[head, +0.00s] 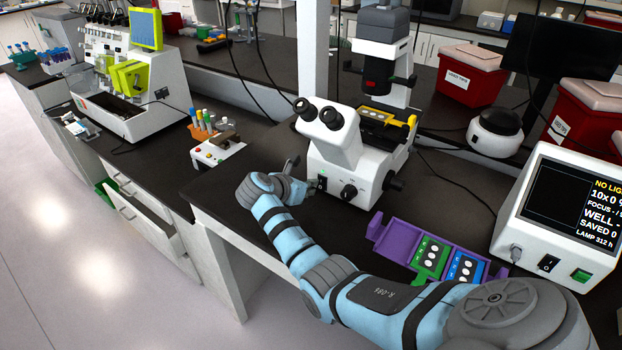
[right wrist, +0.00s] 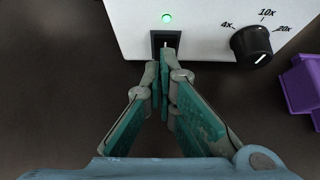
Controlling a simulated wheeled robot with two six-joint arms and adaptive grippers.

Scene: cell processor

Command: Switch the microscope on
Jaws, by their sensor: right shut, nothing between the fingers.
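The white microscope (head: 345,150) stands on the dark bench in the head view, with twin black eyepieces and a stage with a yellow holder. In the right wrist view its front panel (right wrist: 208,22) shows a dark rocker switch (right wrist: 158,40) in a black recess, a green light (right wrist: 167,18) lit above it, and a black knob (right wrist: 251,43) marked 4x, 10x and 20x. My right gripper (right wrist: 164,66) is shut and empty, its fingertips at the lower edge of the switch, partly covering it. I cannot tell whether they touch. My left gripper is not in view.
A purple tray (head: 388,238) with green and blue slide holders lies right of the microscope. A white display box (head: 536,232) at the right reads "NO LIG…" and "10x 0 %". A small button box (head: 218,152) stands left. Black cables run behind the microscope.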

